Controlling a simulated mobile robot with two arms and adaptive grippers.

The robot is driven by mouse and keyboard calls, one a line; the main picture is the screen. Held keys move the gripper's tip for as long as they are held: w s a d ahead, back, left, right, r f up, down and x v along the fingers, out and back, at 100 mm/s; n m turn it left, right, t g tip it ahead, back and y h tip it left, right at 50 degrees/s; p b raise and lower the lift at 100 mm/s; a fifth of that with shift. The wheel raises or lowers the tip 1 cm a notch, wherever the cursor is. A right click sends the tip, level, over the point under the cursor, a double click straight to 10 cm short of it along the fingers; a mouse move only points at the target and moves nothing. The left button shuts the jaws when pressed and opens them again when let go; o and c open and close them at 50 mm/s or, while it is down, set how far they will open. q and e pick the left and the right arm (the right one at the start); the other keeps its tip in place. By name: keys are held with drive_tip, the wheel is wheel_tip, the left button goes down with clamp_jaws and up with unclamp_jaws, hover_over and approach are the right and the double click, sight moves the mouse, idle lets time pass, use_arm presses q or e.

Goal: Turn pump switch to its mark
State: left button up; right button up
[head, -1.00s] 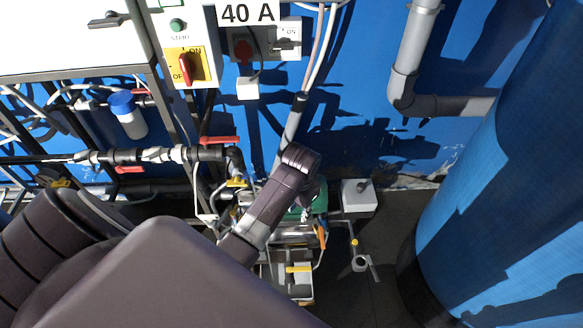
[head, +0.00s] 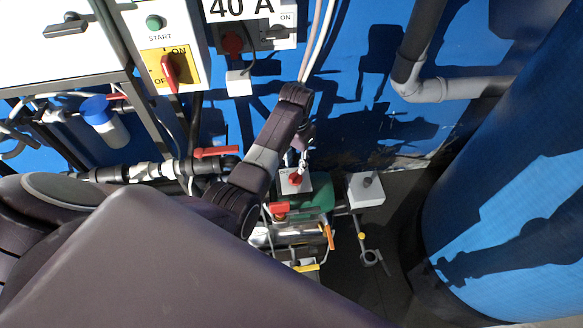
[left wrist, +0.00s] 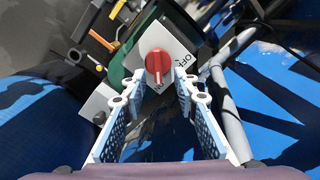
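The pump switch (head: 295,180) is a red round knob on a white plate above the green pump (head: 318,193). In the left wrist view the knob (left wrist: 158,64) shows a ridge across its middle, and "OFF" is printed on the plate to its right. Other print on the plate is partly hidden, and I cannot make out the mark. My left gripper (left wrist: 158,86) is open, its two fingers apart with the knob seen between and beyond the tips. In the head view the left gripper (head: 302,160) is just above the switch; contact is not clear. My right gripper is out of view.
A yellow panel with a red ON/OFF handle (head: 169,70) is on the wall at upper left. A grey box (head: 366,190) stands right of the pump. A large blue tank (head: 510,200) fills the right side. Pipes with a red lever (head: 216,152) run left of my arm.

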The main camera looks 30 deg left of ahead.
sight(296, 174)
use_arm(q)
drive_tip(key=f, duration=0.5)
drive_tip(key=shift+s+d, duration=0.15)
drive_tip(key=shift+d, duration=0.1)
drive_tip(key=shift+f, duration=0.35)
drive_tip(key=shift+a+f, duration=0.1)
drive_tip(key=shift+f, duration=0.1)
drive_tip(key=c, duration=0.8)
clamp_jaws()
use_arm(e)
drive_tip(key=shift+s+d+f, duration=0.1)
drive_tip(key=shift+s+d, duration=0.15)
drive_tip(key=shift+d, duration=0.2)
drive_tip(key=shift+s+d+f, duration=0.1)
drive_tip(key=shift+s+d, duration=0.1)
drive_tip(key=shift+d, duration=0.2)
